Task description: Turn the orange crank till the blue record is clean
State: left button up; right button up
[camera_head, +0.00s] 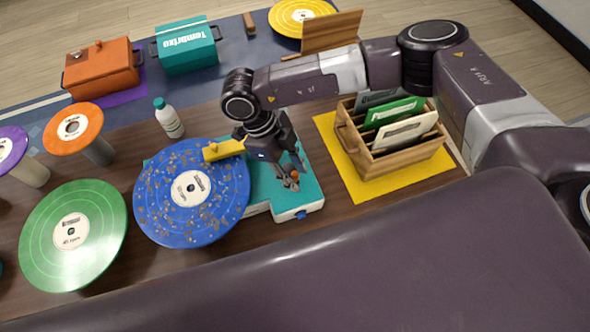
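The blue record (165,213) lies on the teal cleaning machine (262,182) with brown and grey specks over much of its face. A yellow bar (222,150) reaches over its upper right edge. The orange crank knob (294,174) shows at the machine's right part, among my fingertips. My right gripper (290,178) comes down from above and is at the crank. Its fingers partly hide the crank, and I cannot tell whether they are closed on it. My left gripper is out of view.
A white bottle with a teal cap (168,118) stands behind the record. A green record (73,235) and an orange record (73,128) on stands are at left. A wooden crate of sleeves (400,161) stands on a yellow mat (372,191) at right. Orange (100,70) and teal (186,50) boxes are behind.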

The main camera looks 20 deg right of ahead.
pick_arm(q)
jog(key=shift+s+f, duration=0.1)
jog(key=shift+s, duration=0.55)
pick_arm(e)
grip_shut()
